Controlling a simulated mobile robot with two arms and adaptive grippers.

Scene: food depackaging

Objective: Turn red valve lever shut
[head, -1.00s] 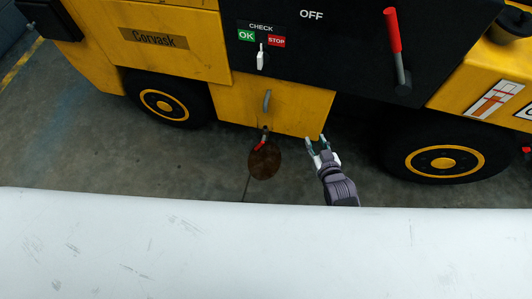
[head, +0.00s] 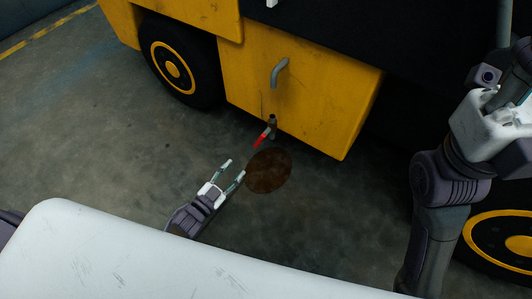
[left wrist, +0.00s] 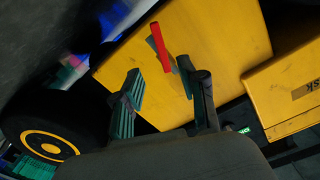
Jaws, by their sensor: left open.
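The red valve lever (head: 261,140) sits on a small dark pipe (head: 272,122) below the yellow panel, slanting down to the left. My left gripper (head: 235,168) is open and empty, below and left of the lever in the head view, apart from it. In the left wrist view the red lever (left wrist: 160,47) shows beyond the open fingers (left wrist: 170,80), roughly between them in the picture. The pipe's join to the machine is partly unclear there. My right arm stands at the right of the head view; I cannot make out its gripper.
The yellow machine panel (head: 300,100) with a grey handle (head: 278,72) stands behind the valve. A brown stain (head: 268,171) lies on the floor below it. A black wheel (head: 172,62) is to the left. The floor on the left is clear.

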